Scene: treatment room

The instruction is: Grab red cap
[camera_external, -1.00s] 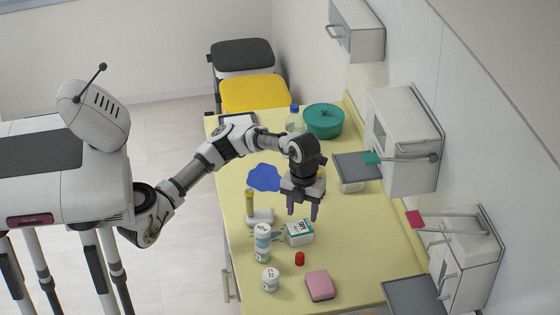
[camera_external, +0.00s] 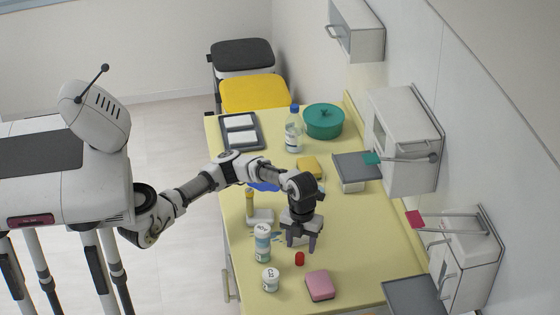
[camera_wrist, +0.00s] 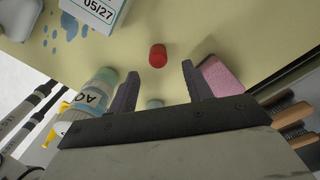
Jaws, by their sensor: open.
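The red cap (camera_external: 300,259) stands on the yellow counter (camera_external: 350,229), between the white jars and a pink sponge. In the wrist view the red cap (camera_wrist: 158,55) shows just beyond the fingertips, roughly midway between them. My gripper (camera_external: 302,246) points down and is open and empty, a little behind the cap in the external view. In the wrist view both fingers of my gripper (camera_wrist: 160,72) are spread apart, and they do not appear to touch the cap.
A labelled bottle (camera_external: 262,243) and a small white jar (camera_external: 270,279) stand left of the cap. A pink sponge (camera_external: 320,286) lies to its front right. A white box (camera_wrist: 97,12) with a date stands close by. The counter to the cap's right is clear.

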